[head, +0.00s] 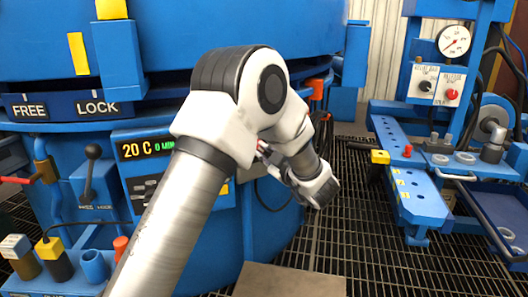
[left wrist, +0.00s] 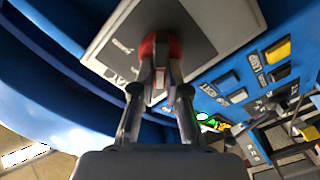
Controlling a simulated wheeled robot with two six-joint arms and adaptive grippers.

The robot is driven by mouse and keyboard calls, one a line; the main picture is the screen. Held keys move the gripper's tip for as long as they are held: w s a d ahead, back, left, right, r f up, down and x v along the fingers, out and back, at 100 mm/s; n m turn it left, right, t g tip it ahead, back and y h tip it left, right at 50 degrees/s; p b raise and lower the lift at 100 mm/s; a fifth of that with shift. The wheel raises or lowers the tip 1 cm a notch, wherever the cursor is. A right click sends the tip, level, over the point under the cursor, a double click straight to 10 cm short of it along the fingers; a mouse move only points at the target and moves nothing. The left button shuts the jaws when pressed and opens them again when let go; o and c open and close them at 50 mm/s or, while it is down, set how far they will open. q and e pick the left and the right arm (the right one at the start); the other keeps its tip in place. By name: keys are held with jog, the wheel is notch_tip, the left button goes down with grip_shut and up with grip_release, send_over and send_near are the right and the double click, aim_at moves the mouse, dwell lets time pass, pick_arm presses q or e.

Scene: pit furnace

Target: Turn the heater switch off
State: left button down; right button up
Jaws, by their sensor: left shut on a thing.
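The heater switch appears to be a red round knob (left wrist: 146,48) on a dark panel with a white border (left wrist: 110,42), seen in the left wrist view. My left gripper (left wrist: 161,78) has its two fingers closed together on the red knob. The fingers cover part of the knob, and the panel's lettering is too small and tilted to read, so its setting is unclear. My right gripper does not show.
A blue control panel with a display (head: 147,149) reading 20 C stands left of my arm. A lever (head: 91,168) is further left. A blue bench (head: 408,190) with a gauge (head: 453,41) stands at the right. Floor grating lies between them.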

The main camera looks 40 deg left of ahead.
pick_arm(q)
jog(key=shift+f+n, duration=0.15)
jog(key=shift+n, duration=0.45)
jog(key=c, duration=1.2)
grip_release()
jog(key=v, duration=1.2)
